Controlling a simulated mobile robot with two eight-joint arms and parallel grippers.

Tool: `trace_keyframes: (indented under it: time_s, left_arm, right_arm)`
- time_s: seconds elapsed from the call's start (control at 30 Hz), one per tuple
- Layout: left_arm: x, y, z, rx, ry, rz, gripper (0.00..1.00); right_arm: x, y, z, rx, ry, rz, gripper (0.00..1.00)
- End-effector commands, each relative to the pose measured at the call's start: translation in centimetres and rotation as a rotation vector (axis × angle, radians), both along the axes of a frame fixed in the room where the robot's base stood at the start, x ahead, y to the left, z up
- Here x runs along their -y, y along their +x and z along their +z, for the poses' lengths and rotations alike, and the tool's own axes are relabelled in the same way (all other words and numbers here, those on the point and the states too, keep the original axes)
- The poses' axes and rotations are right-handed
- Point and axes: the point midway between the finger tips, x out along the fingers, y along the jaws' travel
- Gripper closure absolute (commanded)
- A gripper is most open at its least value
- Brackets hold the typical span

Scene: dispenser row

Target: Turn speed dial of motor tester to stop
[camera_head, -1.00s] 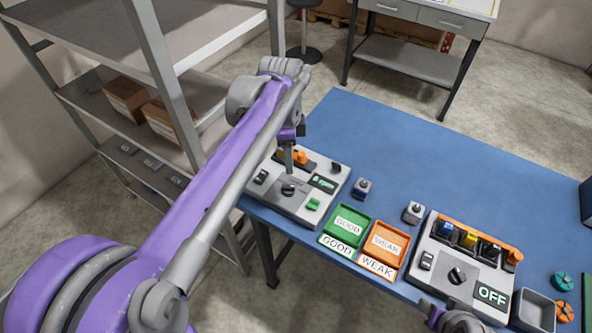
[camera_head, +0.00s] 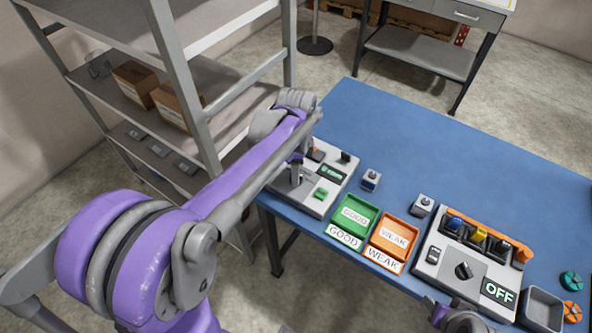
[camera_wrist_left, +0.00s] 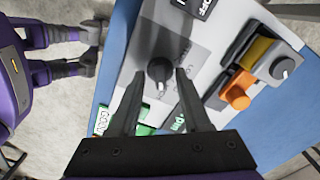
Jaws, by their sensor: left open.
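The motor tester (camera_head: 313,202) is a light grey box at the blue table's left end, with a dark display (camera_head: 333,172) with small green text and a green block (camera_head: 321,193). My left gripper (camera_head: 296,181) points down over its dial area and hides the dial in the head view. In the left wrist view, the black speed dial (camera_wrist_left: 159,72) lies between the open fingertips of the left gripper (camera_wrist_left: 159,78), with a gap on each side. I cannot read its setting surely. My right gripper (camera_head: 460,316) shows partly at the head view's bottom edge; its jaws are unclear.
A green GOOD tray (camera_head: 372,207) and an orange WEAK tray (camera_head: 411,232) stand right of the tester. Farther right is another grey device (camera_head: 433,272) with an OFF display. A metal shelf (camera_head: 185,90) stands close behind my left arm. The table's back is clear.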

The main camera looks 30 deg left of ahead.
Motion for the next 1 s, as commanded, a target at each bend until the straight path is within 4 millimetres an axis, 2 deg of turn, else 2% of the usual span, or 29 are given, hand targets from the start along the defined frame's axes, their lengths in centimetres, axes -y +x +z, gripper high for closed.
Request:
trace_keyframes:
  time_s: [0.2,0.47,1.0]
  left_arm:
    - [0.00,0.01,-0.01,0.000,0.000,0.000,0.53]
    - [0.01,0.00,0.01,0.000,0.000,0.000,0.99]
    - [-0.01,0.00,-0.01,0.000,0.000,0.047,1.00]
  right_arm:
    - [0.00,0.00,0.01,0.000,0.000,0.000,0.50]
    - [0.00,0.00,0.01,0.000,0.000,0.000,0.50]
    - [0.00,-0.06,-0.13,-0.001,0.000,0.000,0.50]
